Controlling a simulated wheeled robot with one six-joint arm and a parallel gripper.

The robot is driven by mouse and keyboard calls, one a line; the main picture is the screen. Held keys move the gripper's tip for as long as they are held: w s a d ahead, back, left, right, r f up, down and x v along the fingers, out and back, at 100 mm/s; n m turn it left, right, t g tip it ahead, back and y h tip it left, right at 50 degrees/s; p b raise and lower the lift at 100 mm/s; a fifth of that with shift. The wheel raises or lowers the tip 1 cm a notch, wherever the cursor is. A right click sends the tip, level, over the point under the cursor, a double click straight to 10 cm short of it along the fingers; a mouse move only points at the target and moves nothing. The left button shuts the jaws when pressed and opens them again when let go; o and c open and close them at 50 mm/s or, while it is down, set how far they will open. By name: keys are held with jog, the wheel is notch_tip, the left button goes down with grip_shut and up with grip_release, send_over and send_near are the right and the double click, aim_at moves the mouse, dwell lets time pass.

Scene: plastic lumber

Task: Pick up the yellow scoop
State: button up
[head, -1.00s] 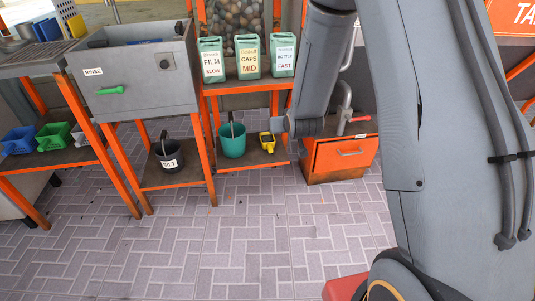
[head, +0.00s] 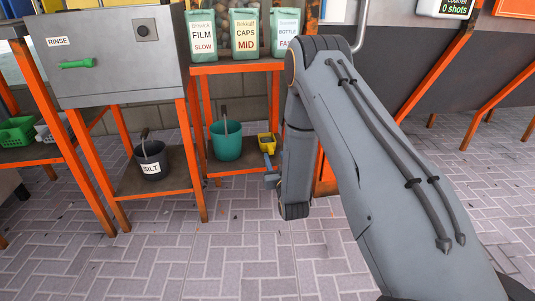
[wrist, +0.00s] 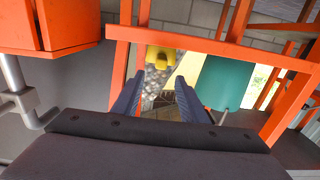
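The yellow scoop (head: 267,143) sits at the right end of the low shelf, beside the teal bucket (head: 226,141). My gripper (head: 271,179) is low in front of that shelf, just below the scoop in the head view. In the wrist view my gripper (wrist: 160,78) is open, with nothing between its two fingers. There the yellow scoop (wrist: 160,53) shows beyond the fingertips, roughly in line with the gap. The teal bucket (wrist: 218,82) is to the right of the fingers. My arm hides the area right of the scoop in the head view.
An orange shelf frame (wrist: 215,47) crosses the wrist view near the fingers. An orange cabinet (wrist: 50,25) is at its upper left. A dark SILT bucket (head: 151,160) stands left of the teal one. The paved floor (head: 200,265) in front is clear.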

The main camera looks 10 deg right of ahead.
aim_at(272, 151)
jog(key=shift+w+f+b, duration=0.2)
jog(key=shift+w+b, duration=0.95)
jog(key=shift+w, duration=0.8)
jog(key=shift+w+f+b, duration=0.2)
jog(key=shift+w+b, duration=0.95)
jog(key=shift+w, duration=0.8)
grip_shut()
